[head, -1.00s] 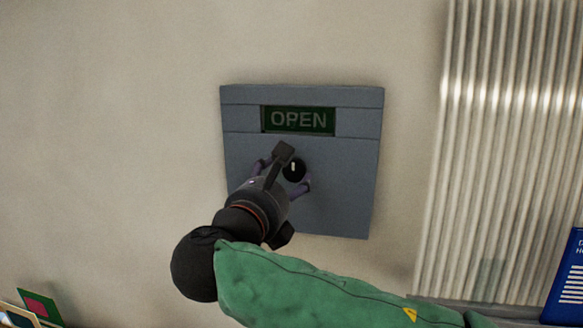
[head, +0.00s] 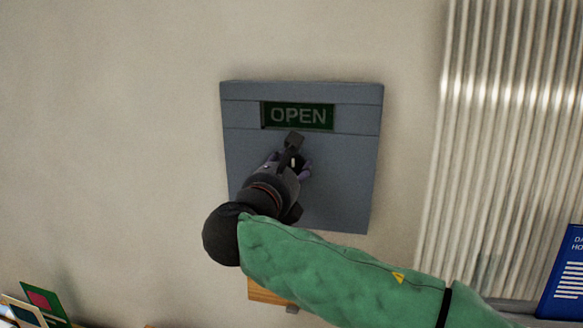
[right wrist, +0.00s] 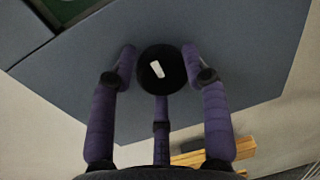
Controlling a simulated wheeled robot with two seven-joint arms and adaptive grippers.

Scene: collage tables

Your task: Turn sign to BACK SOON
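The grey sign box (head: 345,165) is on the wall, and its green window (head: 297,116) reads OPEN. Below the window is a round black knob with a white mark; the knob shows in the right wrist view (right wrist: 152,83). In the head view the mark points roughly up. My right gripper (head: 293,167) is at the knob. In the right wrist view its purple fingertips (right wrist: 159,58) stand on either side of the knob, with a small gap at the left. At the right, touching or apart is unclear. My left gripper is not in view.
A ribbed pale panel (head: 510,140) stands to the right of the sign, with a blue notice (head: 566,275) at the lower right. Wooden pieces (head: 266,293) show below the sign. Colourful cards (head: 42,300) are at the lower left. The wall around the sign is bare.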

